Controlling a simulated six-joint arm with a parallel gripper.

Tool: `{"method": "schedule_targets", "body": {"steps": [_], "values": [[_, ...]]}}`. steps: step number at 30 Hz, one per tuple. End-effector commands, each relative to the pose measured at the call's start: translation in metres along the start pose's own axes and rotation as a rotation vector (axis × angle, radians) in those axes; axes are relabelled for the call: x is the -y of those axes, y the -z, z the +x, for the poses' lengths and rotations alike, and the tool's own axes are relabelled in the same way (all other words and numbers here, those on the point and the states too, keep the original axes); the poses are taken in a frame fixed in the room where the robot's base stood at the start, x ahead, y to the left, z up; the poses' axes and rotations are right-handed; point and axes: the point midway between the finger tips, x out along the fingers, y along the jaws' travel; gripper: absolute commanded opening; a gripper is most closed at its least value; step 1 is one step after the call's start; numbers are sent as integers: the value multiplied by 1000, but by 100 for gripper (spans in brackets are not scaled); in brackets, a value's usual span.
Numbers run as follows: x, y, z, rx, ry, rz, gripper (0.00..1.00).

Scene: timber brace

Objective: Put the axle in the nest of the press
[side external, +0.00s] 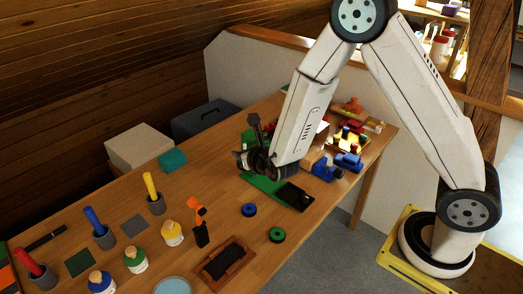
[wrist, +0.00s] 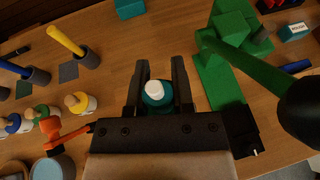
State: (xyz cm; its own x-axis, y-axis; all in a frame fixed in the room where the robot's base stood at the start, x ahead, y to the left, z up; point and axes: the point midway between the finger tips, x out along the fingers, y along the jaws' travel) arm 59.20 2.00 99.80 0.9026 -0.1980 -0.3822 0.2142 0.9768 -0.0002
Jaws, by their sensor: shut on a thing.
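My gripper (wrist: 160,85) is shut on the axle (wrist: 155,93), a teal piece with a white rounded top, seen end-on between the two dark fingers. In the side view my gripper (side external: 248,161) is above the table beside the press, and the held piece is small and partly hidden. The green press (wrist: 215,82) lies to the right of the fingers in the wrist view, with a long base, a block head, a lever and a dark knob. Its green base (side external: 262,184) also shows in the side view. I cannot make out the nest clearly.
Blue (side external: 249,210) and green (side external: 277,235) rings lie in front of the press. A wooden tray (side external: 226,261), an orange-and-black tool (side external: 200,222), bottles and cups with coloured handles stand left. A blue toy (side external: 347,162) is to the right. Bare table lies left of the press.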

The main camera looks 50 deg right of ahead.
Motion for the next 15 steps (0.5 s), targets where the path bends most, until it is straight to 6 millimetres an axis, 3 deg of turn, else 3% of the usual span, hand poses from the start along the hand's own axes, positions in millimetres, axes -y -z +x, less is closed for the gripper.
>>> {"method": "schedule_targets", "body": {"steps": [15], "values": [[0,-88,-36,5,0,2,0]]}}
